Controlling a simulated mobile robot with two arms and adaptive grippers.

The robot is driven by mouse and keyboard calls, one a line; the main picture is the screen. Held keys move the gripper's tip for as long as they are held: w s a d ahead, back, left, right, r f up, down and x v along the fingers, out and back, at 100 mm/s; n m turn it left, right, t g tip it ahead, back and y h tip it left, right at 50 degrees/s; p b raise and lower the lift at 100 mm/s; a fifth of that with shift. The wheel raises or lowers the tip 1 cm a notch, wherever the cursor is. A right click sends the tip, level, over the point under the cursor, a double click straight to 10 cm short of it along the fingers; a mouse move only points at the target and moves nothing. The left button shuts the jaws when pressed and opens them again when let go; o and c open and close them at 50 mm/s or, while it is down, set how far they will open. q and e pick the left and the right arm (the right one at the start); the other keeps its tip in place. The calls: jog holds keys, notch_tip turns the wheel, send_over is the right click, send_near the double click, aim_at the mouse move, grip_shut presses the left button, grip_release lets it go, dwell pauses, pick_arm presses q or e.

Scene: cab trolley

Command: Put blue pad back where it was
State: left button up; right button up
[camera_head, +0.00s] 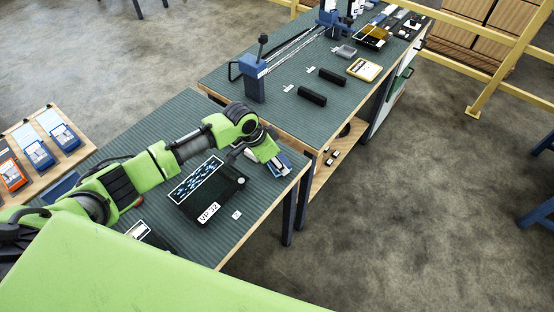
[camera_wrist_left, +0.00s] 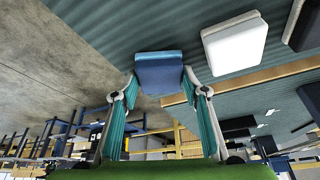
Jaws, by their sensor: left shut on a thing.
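The blue pad (camera_wrist_left: 158,72) is between the fingertips of my left gripper (camera_wrist_left: 160,84) in the left wrist view, and the fingers are shut on it. In the head view my left gripper (camera_head: 266,165) is over the right end of the near bench (camera_head: 165,122). A bit of blue (camera_head: 285,160) shows beside it there, partly covered by the gripper. A white block (camera_wrist_left: 235,43) lies on the ribbed green mat beside the pad in the wrist view. I cannot tell whether the pad touches the mat. My right gripper is not in view.
A black box labelled VP 32 (camera_head: 205,192) lies close beside the gripper. A small white tag (camera_head: 237,215) is near the bench edge. The far bench (camera_head: 290,105) holds black blocks (camera_head: 312,97), a blue clamp (camera_head: 253,80) and a yellow-framed item (camera_head: 364,69). A wooden rack (camera_head: 65,160) stands left.

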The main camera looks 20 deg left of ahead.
pick_arm(q)
jog(key=shift+f, duration=0.15)
jog(key=o, duration=1)
jog(key=shift+r, duration=0.25)
jog(key=b+v, duration=0.1)
jog(key=v, duration=1.1)
jog(key=shift+f, duration=0.1)
